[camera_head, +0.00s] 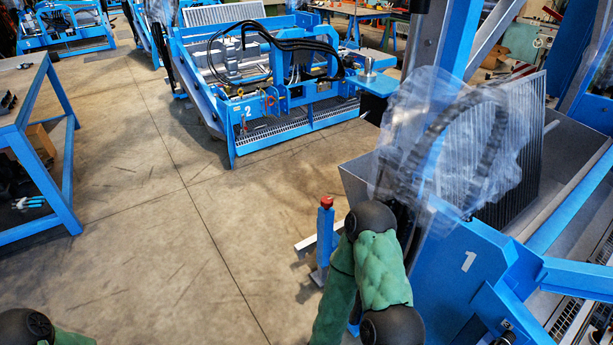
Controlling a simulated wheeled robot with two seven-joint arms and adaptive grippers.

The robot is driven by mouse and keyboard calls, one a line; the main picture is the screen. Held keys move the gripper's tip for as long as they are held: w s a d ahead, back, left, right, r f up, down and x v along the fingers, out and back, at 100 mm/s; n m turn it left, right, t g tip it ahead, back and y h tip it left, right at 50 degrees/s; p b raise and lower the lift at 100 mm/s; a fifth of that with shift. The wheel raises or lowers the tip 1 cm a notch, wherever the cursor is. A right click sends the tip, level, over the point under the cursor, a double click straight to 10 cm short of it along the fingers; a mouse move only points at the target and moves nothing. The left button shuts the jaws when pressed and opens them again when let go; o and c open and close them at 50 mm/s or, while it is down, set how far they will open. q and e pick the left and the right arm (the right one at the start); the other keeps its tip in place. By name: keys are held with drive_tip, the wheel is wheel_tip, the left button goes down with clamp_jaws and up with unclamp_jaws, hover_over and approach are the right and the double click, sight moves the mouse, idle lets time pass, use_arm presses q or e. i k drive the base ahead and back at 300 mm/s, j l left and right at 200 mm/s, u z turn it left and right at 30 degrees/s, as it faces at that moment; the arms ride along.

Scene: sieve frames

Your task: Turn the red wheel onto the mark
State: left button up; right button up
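I see no plain red wheel and no mark in this view. A small red knob (326,202) sits on top of a short blue post (325,238), just left of my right arm. I cannot tell whether it is the wheel of the task. My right arm, green with black joints, reaches up in front of the blue frame marked 1 (468,262). Its gripper does not show and may be hidden behind the arm. Only a black joint and a bit of green of my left arm show at the bottom left corner; its gripper is out of view.
Clear plastic wrap (400,135) covers part of frame 1 and a dark hose. A grey trough (565,150) lies behind. Another blue frame marked 2 (290,120) stands farther back. A blue bench (40,225) stands at the left. The concrete floor (160,240) between is free.

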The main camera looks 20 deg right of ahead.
sight(327, 202)
drive_tip(key=i+j+z, duration=0.1)
drive_tip(key=i, duration=1.25)
drive_tip(key=i+j+z, duration=0.1)
drive_tip(key=i+z, duration=0.4)
drive_tip(key=i+j+z, duration=0.2)
drive_tip(key=z, duration=0.25)
drive_tip(key=i+j+z, duration=0.65)
drive_tip(key=j+z, duration=0.3)
drive_tip(key=i+j+z, duration=0.1)
drive_tip(key=j+z, duration=0.1)
drive_tip(key=j, duration=0.2)
drive_tip(key=i, duration=0.05)
